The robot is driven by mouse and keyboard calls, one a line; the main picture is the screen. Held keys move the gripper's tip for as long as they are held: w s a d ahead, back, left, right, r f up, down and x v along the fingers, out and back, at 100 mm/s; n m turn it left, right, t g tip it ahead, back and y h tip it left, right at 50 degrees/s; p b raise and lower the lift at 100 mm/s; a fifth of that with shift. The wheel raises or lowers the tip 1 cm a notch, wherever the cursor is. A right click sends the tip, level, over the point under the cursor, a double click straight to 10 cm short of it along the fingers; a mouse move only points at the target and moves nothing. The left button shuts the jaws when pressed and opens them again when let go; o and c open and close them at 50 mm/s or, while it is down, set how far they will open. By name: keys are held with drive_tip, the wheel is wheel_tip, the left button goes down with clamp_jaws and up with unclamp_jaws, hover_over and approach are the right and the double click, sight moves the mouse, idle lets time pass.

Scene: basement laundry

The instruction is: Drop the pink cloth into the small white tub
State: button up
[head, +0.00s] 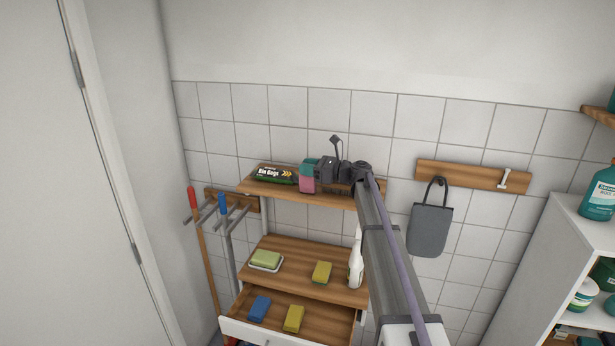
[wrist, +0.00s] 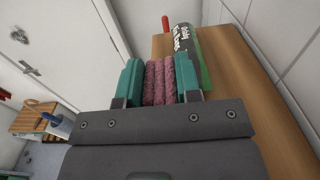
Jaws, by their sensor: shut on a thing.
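My gripper (head: 308,174) is shut on the pink cloth (head: 307,186) at the top shelf of the wooden unit. In the wrist view, the pink cloth (wrist: 160,82) is folded and pinched between the two teal fingers of my gripper (wrist: 160,80). I cannot tell whether the cloth touches the shelf. I cannot pick out the small white tub with certainty. A pale container (wrist: 60,127) with a bluish part sits on a wooden surface at the lower left of the wrist view, too small to identify.
The top shelf (head: 345,198) holds a roll of bin bags (head: 275,175), close by my gripper. Lower down are a green sponge (head: 265,258) on a white dish, more sponges and a white spray bottle (head: 356,262). A grey bag (head: 430,230) hangs on the wall at right.

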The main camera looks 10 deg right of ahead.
wheel_tip(320, 180, up, 10)
drive_tip(key=p, duration=1)
drive_tip(key=shift+r, duration=0.15)
drive_tip(key=shift+f, duration=0.2)
